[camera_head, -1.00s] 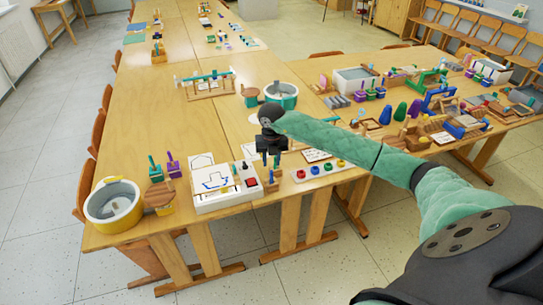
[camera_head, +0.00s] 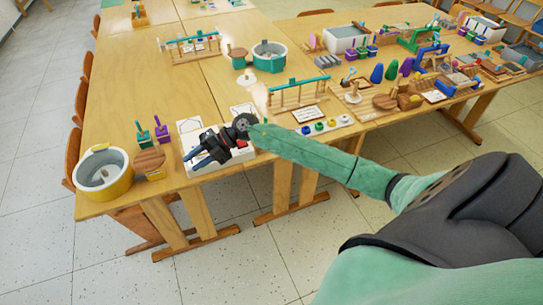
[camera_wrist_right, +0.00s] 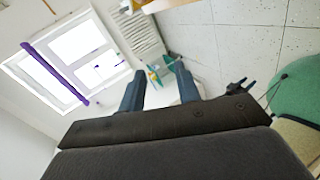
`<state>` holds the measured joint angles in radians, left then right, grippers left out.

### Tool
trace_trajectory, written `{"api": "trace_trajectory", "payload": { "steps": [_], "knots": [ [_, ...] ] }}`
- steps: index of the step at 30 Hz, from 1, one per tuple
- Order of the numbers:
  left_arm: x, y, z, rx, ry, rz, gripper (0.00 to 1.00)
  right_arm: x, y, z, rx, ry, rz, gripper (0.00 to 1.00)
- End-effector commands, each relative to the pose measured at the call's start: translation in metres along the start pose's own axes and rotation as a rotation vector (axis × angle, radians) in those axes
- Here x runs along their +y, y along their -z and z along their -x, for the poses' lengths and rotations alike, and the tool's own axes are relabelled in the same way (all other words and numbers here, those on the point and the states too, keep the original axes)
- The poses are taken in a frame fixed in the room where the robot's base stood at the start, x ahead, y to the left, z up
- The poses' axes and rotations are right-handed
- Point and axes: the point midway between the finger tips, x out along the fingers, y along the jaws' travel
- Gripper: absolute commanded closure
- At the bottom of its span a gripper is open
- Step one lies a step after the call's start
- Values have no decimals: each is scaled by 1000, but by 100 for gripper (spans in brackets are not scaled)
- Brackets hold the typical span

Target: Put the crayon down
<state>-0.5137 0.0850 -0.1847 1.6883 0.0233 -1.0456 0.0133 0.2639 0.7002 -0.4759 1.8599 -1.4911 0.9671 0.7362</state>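My right gripper (camera_head: 196,157) reaches over the white tray (camera_head: 216,171) near the table's front left edge, with its dark fingers pointing left. In the right wrist view its two blue-grey fingers (camera_wrist_right: 158,84) stand apart, and I see nothing held between them. I cannot make out a crayon for certain. The gripper hides much of the tray and whatever lies in it. My left gripper is in neither view.
A board with coloured rings (camera_head: 320,127) and a wooden rack (camera_head: 298,93) lie to the right. The table's middle left is clear.

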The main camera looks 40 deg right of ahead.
Motion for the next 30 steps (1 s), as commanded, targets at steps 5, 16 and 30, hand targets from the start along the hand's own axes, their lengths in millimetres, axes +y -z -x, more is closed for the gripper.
{"api": "trace_trajectory", "payload": {
  "steps": [5,16,30],
  "knots": [
    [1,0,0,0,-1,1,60,24,20,-32,-94,-413,-174,67],
    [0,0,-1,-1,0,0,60,-103,-15,-32,-635,-845,-845,67],
    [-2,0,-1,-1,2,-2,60,-423,119,-74,-1251,-458,-1752,67]
  ]
}}
